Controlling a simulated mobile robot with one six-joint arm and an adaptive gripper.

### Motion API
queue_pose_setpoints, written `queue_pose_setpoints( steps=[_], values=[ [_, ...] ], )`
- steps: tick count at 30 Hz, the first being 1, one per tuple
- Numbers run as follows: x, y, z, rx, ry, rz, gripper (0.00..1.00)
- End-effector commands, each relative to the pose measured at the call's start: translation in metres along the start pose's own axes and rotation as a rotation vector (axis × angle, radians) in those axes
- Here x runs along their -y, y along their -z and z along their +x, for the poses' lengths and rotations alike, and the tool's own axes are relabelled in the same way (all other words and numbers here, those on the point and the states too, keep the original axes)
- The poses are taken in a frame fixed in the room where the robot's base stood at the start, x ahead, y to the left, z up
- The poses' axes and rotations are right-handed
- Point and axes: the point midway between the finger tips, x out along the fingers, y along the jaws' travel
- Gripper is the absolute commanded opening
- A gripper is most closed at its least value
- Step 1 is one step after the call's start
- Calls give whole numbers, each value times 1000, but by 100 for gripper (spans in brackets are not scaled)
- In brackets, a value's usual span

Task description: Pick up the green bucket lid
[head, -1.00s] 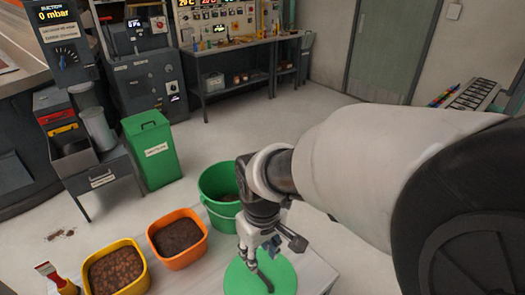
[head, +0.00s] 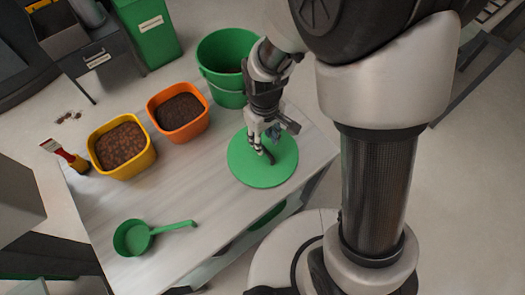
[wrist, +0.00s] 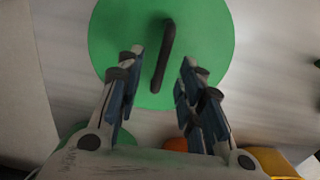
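The green bucket lid (head: 262,165) lies flat on the table, a round disc with a dark bar handle (wrist: 162,55) across its middle. It fills the upper middle of the wrist view (wrist: 120,40). My gripper (head: 264,150) points down over the lid. In the wrist view my gripper (wrist: 162,72) is open, with one finger on each side of the handle and clear gaps on both sides. The height of the fingertips above the lid is hard to tell. The green bucket (head: 222,85) stands at the table's back edge, partly behind my arm.
An orange tub (head: 180,132) and a yellow tub (head: 122,172) with brown contents stand left of the lid. A brush (head: 72,161) stands at the table's left edge. A green scoop (head: 133,237) lies at the front. The table (head: 195,190) between is clear.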

Motion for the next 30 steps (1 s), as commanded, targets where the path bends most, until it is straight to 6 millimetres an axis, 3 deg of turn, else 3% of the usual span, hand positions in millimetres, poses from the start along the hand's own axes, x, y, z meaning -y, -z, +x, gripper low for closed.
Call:
queue_pose_setpoints(
  steps=[5,15,22,30],
  values=[
    [1,0,10,0,0,0,34],
    [3,2,54,1,0,0,34],
    [3,3,53,-1,0,0,34],
    [3,3,53,-1,0,0,16]
  ],
)
